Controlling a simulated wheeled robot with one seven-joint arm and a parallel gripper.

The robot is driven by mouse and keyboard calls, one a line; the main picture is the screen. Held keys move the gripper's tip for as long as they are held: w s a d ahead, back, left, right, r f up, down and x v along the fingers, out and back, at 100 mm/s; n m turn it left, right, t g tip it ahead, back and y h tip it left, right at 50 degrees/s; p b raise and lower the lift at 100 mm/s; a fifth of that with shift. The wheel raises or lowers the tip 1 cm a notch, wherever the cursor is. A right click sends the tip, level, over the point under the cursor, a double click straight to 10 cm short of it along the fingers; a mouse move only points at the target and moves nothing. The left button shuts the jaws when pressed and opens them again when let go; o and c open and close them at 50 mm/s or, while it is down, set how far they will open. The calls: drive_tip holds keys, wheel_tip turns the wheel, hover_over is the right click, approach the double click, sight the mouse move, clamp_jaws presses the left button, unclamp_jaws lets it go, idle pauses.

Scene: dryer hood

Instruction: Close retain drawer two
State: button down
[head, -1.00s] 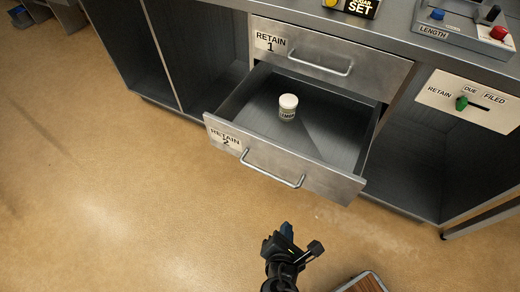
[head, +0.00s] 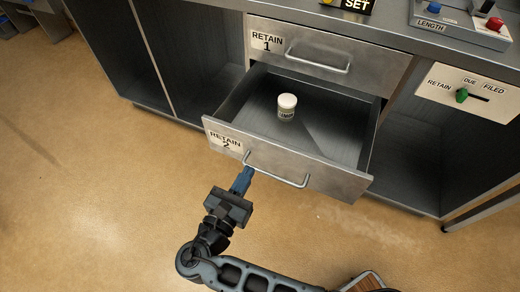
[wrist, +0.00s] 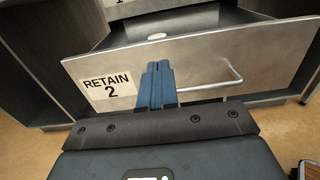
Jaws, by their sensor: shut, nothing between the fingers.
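The retain drawer two (head: 325,180) stands pulled out, with its label "RETAIN 2" at the left of its metal front and a bar handle (head: 280,174) across the middle. A white-capped jar (head: 287,107) stands upright inside it. My gripper (head: 247,172) is shut and empty, its blue fingers in front of the drawer front near the left end of the handle. In the wrist view the fingers (wrist: 157,68) point at the drawer front (wrist: 215,62), just right of the label and left of the handle (wrist: 222,82). I cannot tell whether they touch it.
The retain drawer one (head: 340,62) above is shut. A panel with a green slider (head: 462,96) is at the right, and a control box (head: 460,25) sits on the counter. Open bays flank the drawers. The floor (head: 90,210) at the left is clear.

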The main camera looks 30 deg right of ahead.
sight(265, 142)
drive_tip(key=x, duration=0.8)
drive_tip(key=shift+w+d, duration=0.1)
drive_tip(key=shift+w+d, duration=0.3)
drive_tip(key=shift+d, duration=0.1)
drive_tip(key=b+x, duration=0.3)
drive_tip(key=x, duration=2)
drive_tip(key=shift+w+d+f+b, duration=0.1)
drive_tip(key=shift+d+f+b, duration=0.1)
drive_tip(key=shift+b, duration=0.1)
drive_tip(key=shift+x, duration=0.75)
drive_tip(key=shift+r, duration=0.15)
drive_tip(key=shift+a, duration=0.1)
